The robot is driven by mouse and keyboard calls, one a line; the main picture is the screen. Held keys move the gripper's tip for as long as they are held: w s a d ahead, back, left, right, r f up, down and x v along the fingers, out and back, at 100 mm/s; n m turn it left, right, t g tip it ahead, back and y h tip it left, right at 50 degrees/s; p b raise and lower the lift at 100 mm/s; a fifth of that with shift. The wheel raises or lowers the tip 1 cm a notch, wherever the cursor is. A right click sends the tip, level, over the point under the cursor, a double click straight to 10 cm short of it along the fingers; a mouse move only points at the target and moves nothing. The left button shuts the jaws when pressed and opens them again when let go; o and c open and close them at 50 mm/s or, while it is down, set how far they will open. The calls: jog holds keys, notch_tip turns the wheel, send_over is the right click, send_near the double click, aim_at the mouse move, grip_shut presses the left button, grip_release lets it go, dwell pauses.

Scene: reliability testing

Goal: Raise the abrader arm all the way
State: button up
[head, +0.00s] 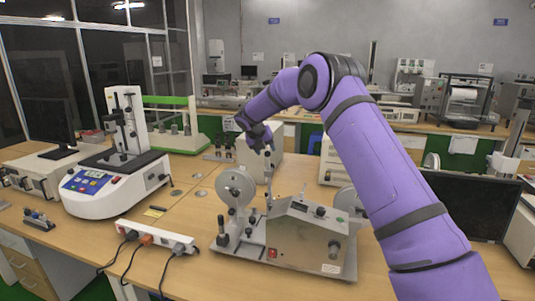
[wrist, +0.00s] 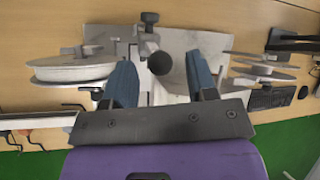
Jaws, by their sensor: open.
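The abrader (head: 300,232) stands on the wooden bench in the head view, with a grey control box and pale discs at its sides. A thin upright grey piece, seemingly the abrader arm (head: 268,178), rises beside the box towards my gripper (head: 267,148). In the wrist view my gripper (wrist: 159,62) is open, its two blue fingers apart. A grey bar with a dark round end (wrist: 158,63) shows between them, with visible gaps on both sides. I cannot tell how far below the fingertips it lies. Discs also show left (wrist: 70,70) and right in the wrist view.
A white tester with a blue panel (head: 92,182) stands left on the bench. A power strip (head: 155,237) with cables lies near the front edge. A dark monitor (head: 470,205) is at the right, behind my arm. Some bare bench lies left of the abrader.

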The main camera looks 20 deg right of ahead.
jog(key=v, duration=0.7)
jog(key=shift+r, duration=0.1)
